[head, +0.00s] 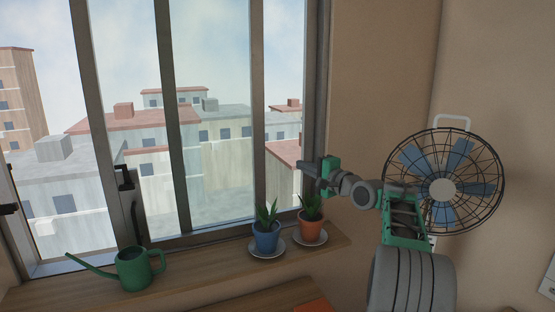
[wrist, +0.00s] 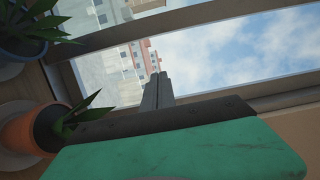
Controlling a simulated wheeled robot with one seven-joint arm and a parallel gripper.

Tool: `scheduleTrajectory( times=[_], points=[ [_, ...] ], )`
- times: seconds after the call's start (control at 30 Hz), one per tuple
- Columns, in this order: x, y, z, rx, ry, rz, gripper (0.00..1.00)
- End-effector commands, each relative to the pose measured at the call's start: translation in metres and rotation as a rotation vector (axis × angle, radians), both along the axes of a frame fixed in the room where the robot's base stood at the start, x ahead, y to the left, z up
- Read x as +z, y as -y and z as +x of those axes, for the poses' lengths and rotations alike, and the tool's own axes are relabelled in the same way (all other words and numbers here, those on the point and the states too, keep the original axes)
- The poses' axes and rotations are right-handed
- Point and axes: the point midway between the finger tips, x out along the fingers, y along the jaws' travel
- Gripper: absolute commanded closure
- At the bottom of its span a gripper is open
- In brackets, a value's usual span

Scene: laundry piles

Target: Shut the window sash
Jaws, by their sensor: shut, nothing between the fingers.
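The window sash (head: 105,130) stands upright in the window frame (head: 317,90), its left stile well to the right of the frame's left side. A wide space with a view of buildings lies left of that stile. A dark handle (head: 125,178) is on the stile, low down. My gripper (head: 304,167) is at the window's right side, above the orange pot, far right of the handle. In the wrist view my gripper (wrist: 157,92) has its fingers together and empty, pointing toward the window. The handle does not show in the wrist view.
A green watering can (head: 133,268) stands on the sill (head: 200,261) below the handle. A blue potted plant (head: 266,237) and an orange potted plant (head: 310,229) stand on saucers near my gripper. A fan (head: 443,188) is at the right, behind my arm.

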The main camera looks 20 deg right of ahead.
Motion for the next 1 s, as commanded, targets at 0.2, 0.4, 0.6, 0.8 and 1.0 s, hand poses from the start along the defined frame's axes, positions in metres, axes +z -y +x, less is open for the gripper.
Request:
scheduleTrajectory(
  times=[0.2,0.4,0.6,0.8,1.0],
  points=[
    [0.003,-0.006,0.027,0.003,0.002,0.008,1.00],
    [0.004,-0.014,0.066,0.001,0.002,0.005,1.00],
    [0.004,-0.024,0.099,0.001,0.002,0.005,1.00],
    [0.003,-0.053,0.096,0.000,0.001,0.005,1.00],
    [0.001,-0.062,0.095,-0.003,0.002,0.004,1.00]
  ],
)
